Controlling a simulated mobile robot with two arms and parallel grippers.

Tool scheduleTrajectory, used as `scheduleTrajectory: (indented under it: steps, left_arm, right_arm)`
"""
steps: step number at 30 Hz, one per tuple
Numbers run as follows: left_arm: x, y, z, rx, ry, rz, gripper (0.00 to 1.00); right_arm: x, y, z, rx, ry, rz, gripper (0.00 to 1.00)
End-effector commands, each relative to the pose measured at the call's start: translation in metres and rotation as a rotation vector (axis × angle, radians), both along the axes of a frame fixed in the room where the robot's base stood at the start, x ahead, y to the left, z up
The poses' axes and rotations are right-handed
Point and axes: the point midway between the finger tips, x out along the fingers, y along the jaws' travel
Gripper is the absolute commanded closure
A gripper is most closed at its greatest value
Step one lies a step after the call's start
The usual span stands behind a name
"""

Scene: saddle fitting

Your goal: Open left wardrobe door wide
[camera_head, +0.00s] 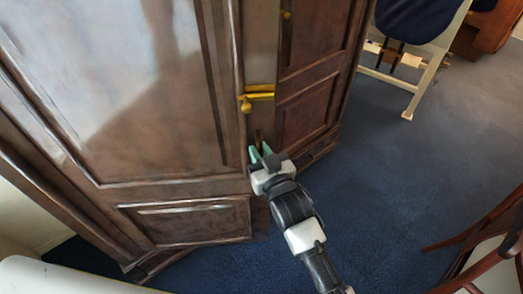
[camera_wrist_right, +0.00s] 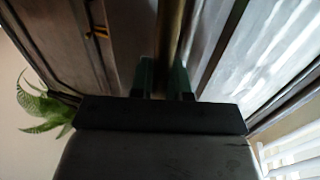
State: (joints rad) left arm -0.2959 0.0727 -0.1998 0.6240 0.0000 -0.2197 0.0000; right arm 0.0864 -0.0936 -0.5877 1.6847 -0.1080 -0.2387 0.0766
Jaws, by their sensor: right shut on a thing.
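The dark wooden wardrobe fills the left and middle of the head view. Its left door (camera_head: 150,90) is a large glossy panel, and a brown panel (camera_head: 307,110) stands to its right. A yellow handle (camera_head: 258,93) sits near the left door's free edge. My right gripper (camera_head: 262,155) is below that handle, at the door's edge. In the right wrist view its green fingers (camera_wrist_right: 166,80) are shut on both sides of a narrow upright brown strip (camera_wrist_right: 169,35), seemingly the door's edge. How far the door stands open is hard to tell. My left gripper is not in view.
Blue carpet (camera_head: 390,180) lies clear to the right of the wardrobe. A pale-framed chair (camera_head: 415,70) stands at the back right, and a brown wooden chair (camera_head: 490,255) at the lower right. A green plant (camera_wrist_right: 42,105) shows in the right wrist view.

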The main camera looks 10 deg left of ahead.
Motion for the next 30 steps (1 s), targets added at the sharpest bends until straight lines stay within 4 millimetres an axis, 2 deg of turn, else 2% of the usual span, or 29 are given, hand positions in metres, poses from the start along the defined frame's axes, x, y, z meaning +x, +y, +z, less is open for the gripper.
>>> scheduleTrajectory:
  steps: [2,3,7,8,15,19,30]
  left_arm:
    - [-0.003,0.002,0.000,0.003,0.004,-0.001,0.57]
    - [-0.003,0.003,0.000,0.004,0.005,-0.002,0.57]
    - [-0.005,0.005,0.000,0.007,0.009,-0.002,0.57]
    - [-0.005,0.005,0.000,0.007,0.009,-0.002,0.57]
    - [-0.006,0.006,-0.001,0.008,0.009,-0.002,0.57]
    - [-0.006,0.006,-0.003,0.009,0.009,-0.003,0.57]
    - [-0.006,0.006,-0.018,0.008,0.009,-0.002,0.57]
  right_arm:
    - [0.000,0.000,0.001,0.001,-0.002,0.000,1.00]
    - [0.000,0.000,0.001,0.001,-0.002,0.000,0.80]
    - [0.000,0.000,0.000,0.001,-0.002,0.000,0.60]
    - [0.000,0.000,0.000,0.001,-0.002,0.000,0.59]
    - [0.000,0.000,0.000,0.001,-0.001,-0.001,0.59]
    - [-0.006,-0.005,-0.001,0.001,0.001,-0.001,0.59]
    - [-0.065,-0.042,-0.003,0.000,0.000,0.000,0.59]
